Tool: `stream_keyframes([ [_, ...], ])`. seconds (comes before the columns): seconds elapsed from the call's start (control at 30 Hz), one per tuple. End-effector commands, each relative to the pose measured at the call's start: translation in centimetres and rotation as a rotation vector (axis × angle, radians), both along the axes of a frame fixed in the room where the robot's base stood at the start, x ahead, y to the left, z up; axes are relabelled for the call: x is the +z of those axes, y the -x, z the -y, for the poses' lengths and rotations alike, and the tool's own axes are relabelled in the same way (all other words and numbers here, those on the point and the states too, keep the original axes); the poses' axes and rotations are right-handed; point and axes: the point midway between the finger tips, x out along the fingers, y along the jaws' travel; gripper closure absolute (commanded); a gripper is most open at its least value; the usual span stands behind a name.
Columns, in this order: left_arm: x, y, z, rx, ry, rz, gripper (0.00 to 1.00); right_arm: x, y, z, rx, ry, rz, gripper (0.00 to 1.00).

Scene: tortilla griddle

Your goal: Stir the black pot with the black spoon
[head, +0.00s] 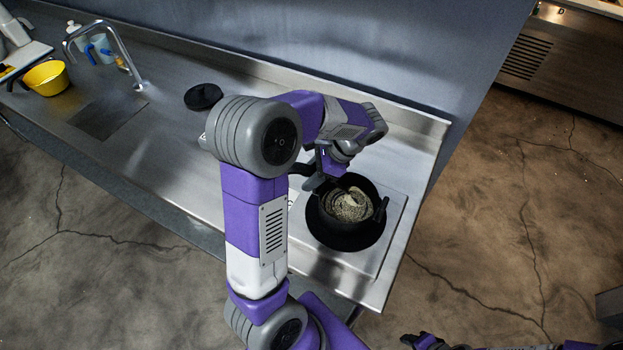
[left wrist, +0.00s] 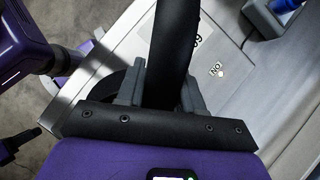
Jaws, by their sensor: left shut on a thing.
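The black pot (head: 334,234) stands on the burner plate near the right end of the steel counter. It holds pale, grainy contents (head: 347,205). My left gripper (head: 325,172) is over the pot's far left rim, pointing down. In the left wrist view my left gripper (left wrist: 160,92) is shut on a thick black handle, the black spoon (left wrist: 178,40). My gripper and arm hide most of the spoon in the head view, and I cannot tell how deep its end is. My right gripper (head: 425,342) shows only partly at the bottom edge, away from the counter.
A black lid-like disc (head: 203,96) lies on the counter left of my arm. A yellow pot (head: 47,78), a faucet (head: 105,45) and a sink (head: 108,115) are farther left. A wall (head: 400,60) runs behind the counter. The counter between sink and disc is clear.

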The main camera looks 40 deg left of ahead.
Motion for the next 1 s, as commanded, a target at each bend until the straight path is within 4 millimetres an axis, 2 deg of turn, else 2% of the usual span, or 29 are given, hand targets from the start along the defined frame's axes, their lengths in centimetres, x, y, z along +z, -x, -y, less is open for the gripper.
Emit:
stream_keyframes([
  [0.17, 0.0, -0.2, -0.1, -0.001, 0.000, 0.004, 0.93, 0.1, 0.0, 0.0, 0.000, 0.000, 0.000, 0.57],
  [0.8, 0.0, 3.1, 3.8, -0.003, 0.001, 0.004, 0.93, -0.1, 0.0, 0.0, 0.000, 0.000, 0.000, 0.57],
  [1.0, 0.0, 3.6, 4.3, -0.001, 0.001, 0.003, 0.93, -0.1, 0.0, 0.0, 0.000, 0.000, 0.000, 0.57],
])
